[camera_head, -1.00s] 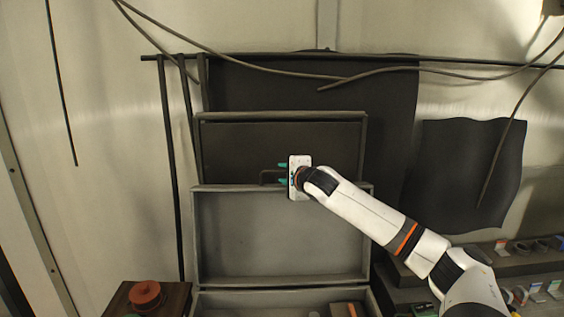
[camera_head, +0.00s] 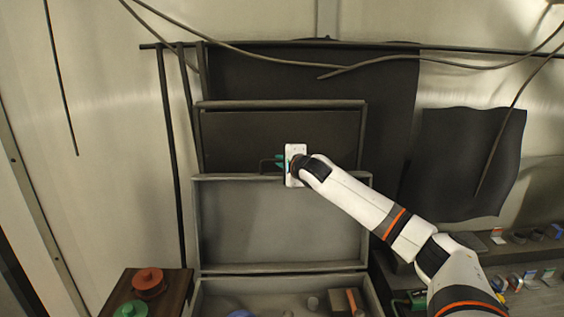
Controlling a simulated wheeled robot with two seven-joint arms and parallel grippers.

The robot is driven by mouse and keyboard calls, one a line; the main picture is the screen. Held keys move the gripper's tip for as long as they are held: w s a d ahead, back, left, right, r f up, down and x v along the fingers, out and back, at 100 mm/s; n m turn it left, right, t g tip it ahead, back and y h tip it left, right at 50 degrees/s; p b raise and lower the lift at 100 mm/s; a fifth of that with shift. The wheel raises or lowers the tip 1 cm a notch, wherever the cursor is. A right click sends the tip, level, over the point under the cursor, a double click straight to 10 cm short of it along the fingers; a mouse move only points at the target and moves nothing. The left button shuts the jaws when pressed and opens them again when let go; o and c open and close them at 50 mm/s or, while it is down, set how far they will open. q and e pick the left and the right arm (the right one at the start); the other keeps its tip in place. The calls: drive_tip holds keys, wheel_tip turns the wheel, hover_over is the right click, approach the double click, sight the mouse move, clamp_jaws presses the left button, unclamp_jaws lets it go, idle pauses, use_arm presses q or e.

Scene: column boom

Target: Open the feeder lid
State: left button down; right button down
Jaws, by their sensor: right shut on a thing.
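The feeder lid (camera_head: 270,225) is a grey framed panel that stands raised, roughly upright, at the back of an open grey box (camera_head: 290,280). A dark loop handle (camera_head: 263,166) sticks up at the lid's upper edge. My right gripper (camera_head: 280,164), with teal fingers and a white body, is shut on the handle. The gripper body hides the handle's right part. My left gripper is not in view.
The open box holds a brown block (camera_head: 343,301) and small round items. Red (camera_head: 148,281) and green (camera_head: 130,309) knobs sit on a dark stand at left. Small parts line shelves at right. Cables hang across the back wall.

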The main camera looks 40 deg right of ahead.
drive_tip(key=shift+a+f+b, duration=0.1)
drive_tip(key=shift+f+b, duration=0.1)
drive_tip(key=shift+b, duration=0.1)
drive_tip(key=s+a+r+n+t+b, duration=0.1)
drive_tip(key=s+a+b, duration=0.3)
drive_tip(key=b, duration=0.6)
drive_tip(key=shift+s+a+r+t+h, duration=0.45)
drive_tip(key=shift+s+t, duration=0.15)
drive_tip(key=shift+s, duration=0.3)
